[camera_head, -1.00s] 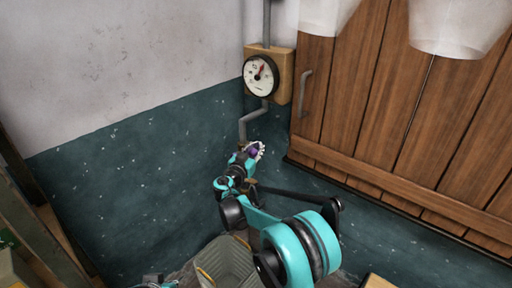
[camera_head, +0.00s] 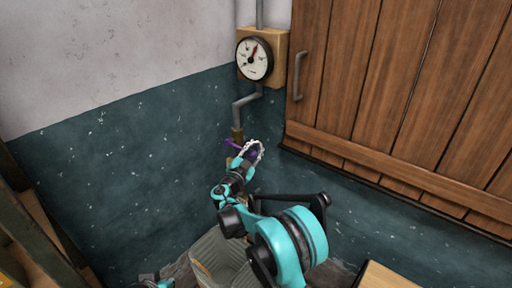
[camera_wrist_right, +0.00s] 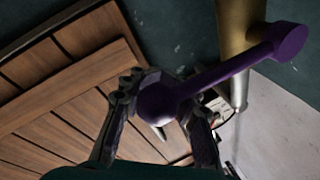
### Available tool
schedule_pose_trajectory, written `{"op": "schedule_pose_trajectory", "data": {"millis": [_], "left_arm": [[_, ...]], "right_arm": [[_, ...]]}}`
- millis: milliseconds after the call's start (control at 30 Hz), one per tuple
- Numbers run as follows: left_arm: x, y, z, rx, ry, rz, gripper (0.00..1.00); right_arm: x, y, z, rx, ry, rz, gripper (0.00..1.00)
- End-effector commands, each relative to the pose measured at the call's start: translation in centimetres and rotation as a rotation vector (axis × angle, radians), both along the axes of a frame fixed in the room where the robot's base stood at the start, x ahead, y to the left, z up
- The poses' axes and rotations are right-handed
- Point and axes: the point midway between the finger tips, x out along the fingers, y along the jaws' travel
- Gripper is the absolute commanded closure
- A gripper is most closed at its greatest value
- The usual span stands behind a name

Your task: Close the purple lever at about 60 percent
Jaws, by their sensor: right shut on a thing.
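The purple lever (camera_wrist_right: 235,65) sits on a brass valve body (camera_wrist_right: 238,20) on the pipe; its arm runs from the valve to a round knob. In the head view a bit of the lever (camera_head: 232,144) shows left of my right gripper (camera_head: 255,152), beside the brass valve (camera_head: 237,134). My right gripper (camera_wrist_right: 160,100) is shut on the lever's knob end, with a finger on each side in the wrist view. Part of the lever is hidden by the gripper in the head view.
A round gauge (camera_head: 254,59) on a wooden block is on the wall above the valve, its needle pointing up. A grey pipe (camera_head: 246,101) runs down to the valve. A wooden door (camera_head: 400,100) stands at right. A grey bin (camera_head: 222,258) is below my right arm.

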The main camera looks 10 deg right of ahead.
Motion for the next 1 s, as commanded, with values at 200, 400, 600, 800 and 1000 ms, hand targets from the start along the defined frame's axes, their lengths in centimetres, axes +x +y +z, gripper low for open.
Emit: {"op": "schedule_pose_trajectory", "data": {"millis": [200, 400, 600, 800, 1000], "left_arm": [[0.0, 0.0, -0.14, 0.0, 0.0, 0.0, 1.0], [0.0, 0.0, -0.14, 0.0, 0.0, 0.0, 1.0], [0.0, 0.0, -0.16, 0.0, 0.0, 0.0, 1.0], [0.0, 0.0, -0.14, 0.0, 0.0, 0.0, 1.0], [0.0, 0.0, -0.12, 0.0, 0.0, 0.0, 1.0]], "right_arm": [[0.01, 0.19, -0.36, 0.013, -0.008, 0.004, 1.0], [0.01, 0.22, -0.42, 0.015, -0.008, 0.005, 1.0], [0.02, 0.21, -0.44, 0.015, -0.007, 0.004, 0.47], [0.02, 0.12, -0.31, 0.013, -0.008, 0.003, 0.47], [-0.3, 0.32, -0.32, 0.012, -0.009, 0.003, 0.47]]}}
